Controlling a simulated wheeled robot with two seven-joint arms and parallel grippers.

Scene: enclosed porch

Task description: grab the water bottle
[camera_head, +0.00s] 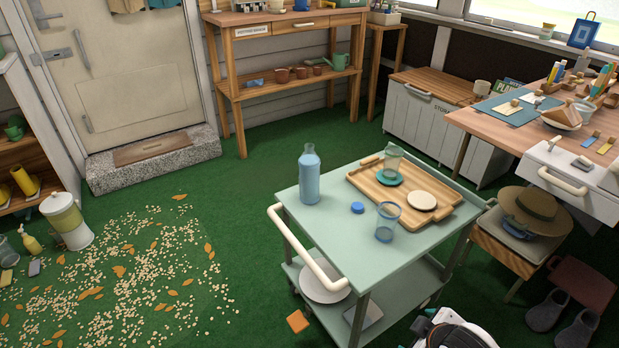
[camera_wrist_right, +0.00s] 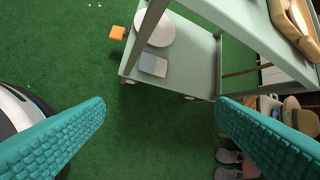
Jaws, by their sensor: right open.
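A blue water bottle (camera_head: 309,175) stands upright on the left part of the pale green cart's top (camera_head: 330,225) in the head view. A blue cap (camera_head: 357,208) lies on the cart top to the right of the bottle. My right gripper (camera_wrist_right: 160,115) shows in the right wrist view with its two teal ribbed fingers wide apart and nothing between them. It is over the green floor beside the cart, away from the bottle, which is not in the wrist view. A white part of my body shows at the bottom of the head view. My left gripper is in neither view.
A wooden tray (camera_head: 443,190) on the cart holds a glass, a teal coaster and a white coaster. A clear blue-tinted glass (camera_head: 387,222) stands in front of it. The cart's white handle (camera_head: 302,252) faces left. Scattered pellets and leaves cover the floor at left.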

